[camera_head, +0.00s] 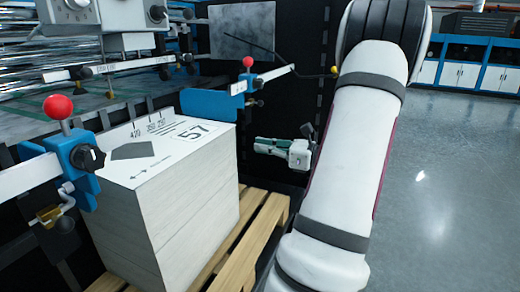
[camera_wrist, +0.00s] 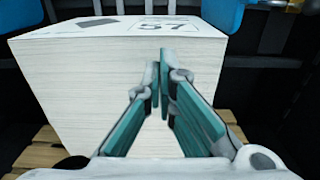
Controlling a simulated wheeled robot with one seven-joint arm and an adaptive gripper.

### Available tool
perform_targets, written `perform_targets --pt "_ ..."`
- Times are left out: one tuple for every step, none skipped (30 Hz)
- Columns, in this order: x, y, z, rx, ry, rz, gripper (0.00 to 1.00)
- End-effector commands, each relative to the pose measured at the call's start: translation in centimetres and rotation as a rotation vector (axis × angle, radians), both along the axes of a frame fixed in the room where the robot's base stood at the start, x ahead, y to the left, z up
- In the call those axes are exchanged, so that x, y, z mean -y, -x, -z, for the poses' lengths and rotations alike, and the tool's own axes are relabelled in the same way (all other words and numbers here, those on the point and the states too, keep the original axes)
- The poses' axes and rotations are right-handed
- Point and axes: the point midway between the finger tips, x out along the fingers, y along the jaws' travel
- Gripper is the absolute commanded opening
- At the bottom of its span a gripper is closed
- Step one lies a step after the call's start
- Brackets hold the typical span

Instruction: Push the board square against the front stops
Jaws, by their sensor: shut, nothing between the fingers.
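The board is a tall white stack (camera_head: 165,215) with a printed top marked "57". Its side face (camera_wrist: 75,95) fills much of the wrist view. I cannot tell any single sheet apart. Two blue blocks with red knobs, likely the stops, stand at the stack: a near one (camera_head: 72,152) at its left corner and a far one (camera_head: 210,105) behind its top edge. Blue parts also show at the top corners of the wrist view (camera_wrist: 222,12). My gripper (camera_head: 260,145) is shut and empty, right of the stack, its tips (camera_wrist: 159,80) pointing at the side face. Contact looks absent in the head view.
A wooden pallet (camera_head: 262,226) lies under the stack. A dark grey patch (camera_head: 132,151) lies on its top. White rails with scales run to the blue blocks. Dark machine panels stand behind. Open grey floor (camera_head: 455,190) is at the right.

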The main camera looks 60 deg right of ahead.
Motion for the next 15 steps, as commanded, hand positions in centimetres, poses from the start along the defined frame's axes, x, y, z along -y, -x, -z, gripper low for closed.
perform_targets --pt "0.0 -0.2 0.0 0.001 0.000 0.000 0.00" --pt "0.0 -0.3 0.0 0.001 0.000 0.000 0.00" --pt "0.0 -0.6 0.1 0.000 0.001 -0.001 0.00" --pt "-0.1 -0.8 0.1 -0.001 0.002 -0.001 0.00" --pt "-0.1 -1.1 0.1 -0.001 0.002 -0.001 0.00" --pt "-0.1 -1.5 0.1 0.000 0.003 -0.002 0.00" --pt "-0.2 -1.8 0.1 0.000 0.003 -0.002 0.00" --pt "-0.2 -2.2 0.1 0.000 0.003 -0.003 0.00" --pt "-0.3 -2.6 0.1 -0.001 0.003 -0.003 0.00" --pt "-0.3 -2.9 0.2 -0.001 0.002 -0.003 0.00" --pt "-0.4 -3.3 0.2 -0.001 0.002 -0.004 0.00" --pt "-0.4 -3.7 0.1 -0.001 0.002 -0.004 0.00" --pt "-0.4 -4.0 0.1 -0.001 0.002 -0.004 0.00" --pt "-0.4 -4.4 0.1 -0.001 0.003 -0.003 0.00" --pt "-0.4 -4.8 0.1 -0.002 0.003 -0.003 0.00"
